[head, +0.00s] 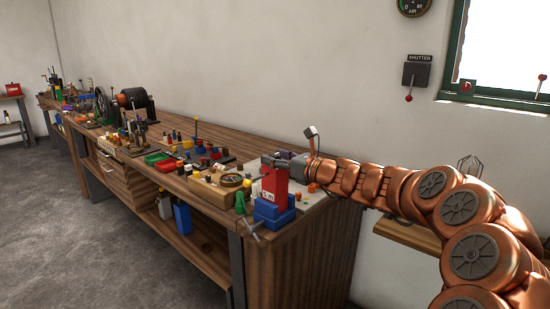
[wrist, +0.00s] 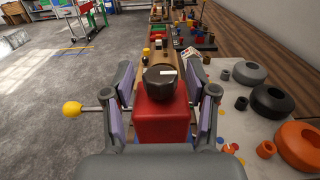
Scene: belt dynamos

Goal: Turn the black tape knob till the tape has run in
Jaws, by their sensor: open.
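The black tape knob (wrist: 160,84), with a white mark on its top, sits on the end of the red tape case (wrist: 162,120) in the wrist view. In the head view the red case (head: 276,184) stands upright above a blue vise (head: 272,210) at the near end of the bench. My gripper (wrist: 165,92) is open, with one finger on each side of the knob and a gap to it on both sides. In the head view my gripper (head: 290,168) is at the case, which partly hides it. I cannot make out any tape strip.
The wooden bench (head: 225,137) runs away to the left, crowded with small parts. Black and orange rings (wrist: 298,143) lie on a pale mat to the right in the wrist view. A yellow ball-ended rod (wrist: 73,108) sticks out left. Grey floor lies open beside the bench.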

